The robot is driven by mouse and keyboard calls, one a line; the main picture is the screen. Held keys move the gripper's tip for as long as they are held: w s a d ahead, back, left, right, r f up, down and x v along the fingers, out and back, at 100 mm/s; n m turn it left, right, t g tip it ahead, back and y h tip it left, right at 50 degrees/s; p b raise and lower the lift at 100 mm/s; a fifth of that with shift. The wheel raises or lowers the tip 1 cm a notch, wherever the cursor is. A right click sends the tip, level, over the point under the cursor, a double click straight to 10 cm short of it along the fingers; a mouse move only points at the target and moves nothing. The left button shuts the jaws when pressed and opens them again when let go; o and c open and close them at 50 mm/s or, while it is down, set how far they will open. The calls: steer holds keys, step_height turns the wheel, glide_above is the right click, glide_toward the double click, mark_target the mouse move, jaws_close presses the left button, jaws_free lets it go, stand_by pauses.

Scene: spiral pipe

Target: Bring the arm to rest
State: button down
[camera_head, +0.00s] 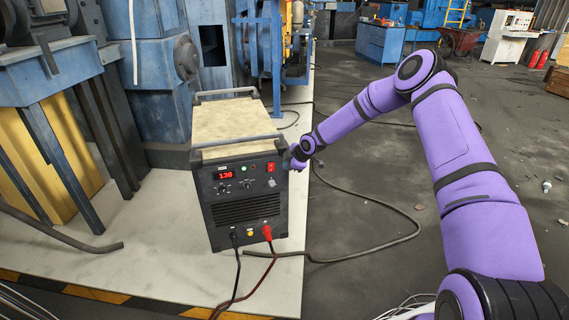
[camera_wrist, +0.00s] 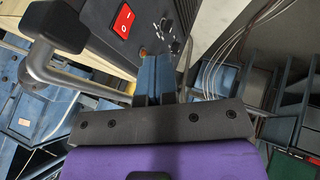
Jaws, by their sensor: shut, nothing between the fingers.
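My purple arm reaches in from the right in the head view. My gripper (camera_head: 291,160) is at the upper right front corner of a welding machine (camera_head: 246,208). In the wrist view the two blue-grey fingers of my gripper (camera_wrist: 158,60) lie side by side, shut with nothing between them. Their tips are close to the machine's dark front panel (camera_wrist: 112,52), below the red switch (camera_wrist: 123,18). I cannot tell whether they touch it. The switch also shows in the head view (camera_head: 271,167), beside a lit red display (camera_head: 225,174).
Red and black cables (camera_head: 268,248) run from the machine's front to the floor. A thick hose (camera_head: 372,248) curves across the floor to its right. Blue machinery (camera_head: 155,65) stands behind and left. The dark floor (camera_head: 355,185) under my arm is mostly open.

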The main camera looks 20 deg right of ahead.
steer(key=s+d+r+m+h, duration=0.1)
steer(key=s+r+m+h, duration=0.15)
steer(key=s+r, duration=0.75)
steer(key=s+d+r+m+g+h, duration=0.1)
steer(key=s+r+m, duration=0.3)
steer(key=r, duration=1)
steer(key=s+d+r+m+h, duration=0.1)
steer(key=s+r+h, duration=0.1)
steer(key=s+r, duration=0.85)
steer(key=s+r+m, duration=0.3)
steer(key=s, duration=0.7)
steer(key=s+r+m, duration=0.3)
steer(key=s, duration=0.8)
steer(key=s+d+r+m+y, duration=0.1)
steer(key=s+r+m, duration=0.2)
steer(key=s, duration=0.7)
steer(key=shift+s, duration=0.25)
steer(key=shift+m, duration=0.25)
